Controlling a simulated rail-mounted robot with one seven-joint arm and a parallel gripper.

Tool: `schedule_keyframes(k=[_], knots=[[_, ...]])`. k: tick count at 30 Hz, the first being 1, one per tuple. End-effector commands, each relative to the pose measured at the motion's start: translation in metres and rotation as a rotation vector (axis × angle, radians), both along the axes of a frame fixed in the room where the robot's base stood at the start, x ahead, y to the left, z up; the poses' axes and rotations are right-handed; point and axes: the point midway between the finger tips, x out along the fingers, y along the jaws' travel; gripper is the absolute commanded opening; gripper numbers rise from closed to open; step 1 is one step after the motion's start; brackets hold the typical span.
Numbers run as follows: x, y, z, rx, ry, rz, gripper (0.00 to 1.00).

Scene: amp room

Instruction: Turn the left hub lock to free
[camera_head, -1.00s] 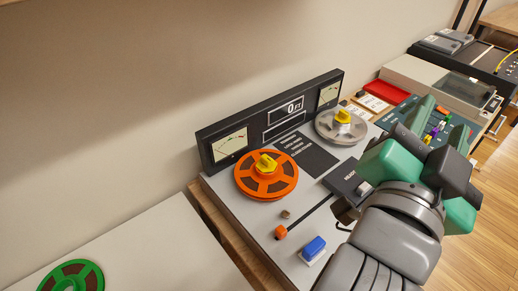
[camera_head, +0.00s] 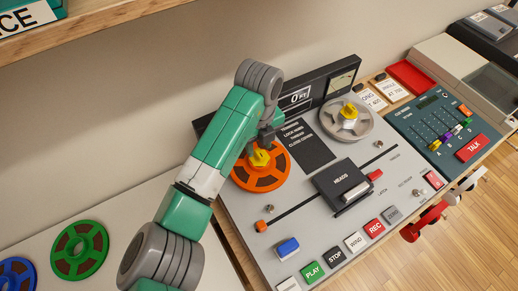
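The left hub lock, a yellow knob (camera_head: 259,158), sits at the centre of the orange reel (camera_head: 262,181) on the tape deck's left side. My gripper (camera_head: 266,139) is at the end of my green and grey arm, just above and behind this knob in the picture. The fingertips are small and partly hidden by my arm, so I cannot tell whether they touch the knob or how far apart they are. A second yellow hub lock (camera_head: 348,111) sits on the grey reel (camera_head: 346,124) to the right.
The deck's upright meter panel (camera_head: 294,97) stands behind the reels. A black HEADS block (camera_head: 340,184) and several buttons lie in front. A green reel (camera_head: 79,250) and a blue reel (camera_head: 15,276) lie on the left table. A wooden shelf (camera_head: 100,14) overhangs at upper left.

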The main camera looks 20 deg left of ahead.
Motion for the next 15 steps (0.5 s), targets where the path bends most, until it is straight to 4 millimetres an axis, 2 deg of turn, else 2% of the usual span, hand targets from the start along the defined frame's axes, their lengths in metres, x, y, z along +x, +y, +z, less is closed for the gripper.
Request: schedule_keyframes(k=[1, 6, 15], knots=[[0.0, 0.0, -0.012, 0.0, 0.0, 0.0, 0.38], [0.0, 0.0, -0.028, 0.0, -0.002, 0.0, 0.38], [0.0, 0.0, -0.03, 0.0, -0.003, 0.0, 0.36]])
